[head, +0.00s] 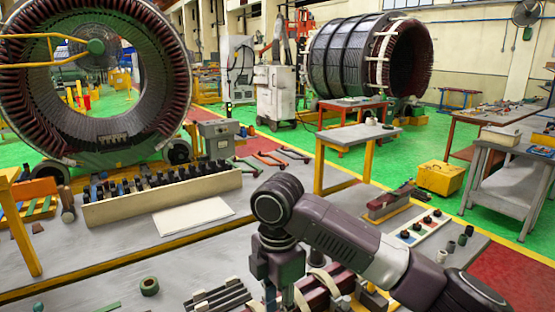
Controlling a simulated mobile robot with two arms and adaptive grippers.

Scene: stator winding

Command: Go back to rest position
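My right arm comes in from the lower right. It bends at a dark rounded joint, and its gripper (283,292) points down over the near part of the workbench (120,255). The fingertips are at the bottom edge of the head view, close to dark red bars with pale bands (318,288). I cannot tell whether they touch the bars or whether the fingers are open. My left gripper is not in view.
Dark bars (222,299) and a green ring (149,286) lie on the bench. A long rack (160,196) of dark parts stands behind a white sheet (193,216). A large stator (95,90) stands at the back left. The bench left of the ring is mostly clear.

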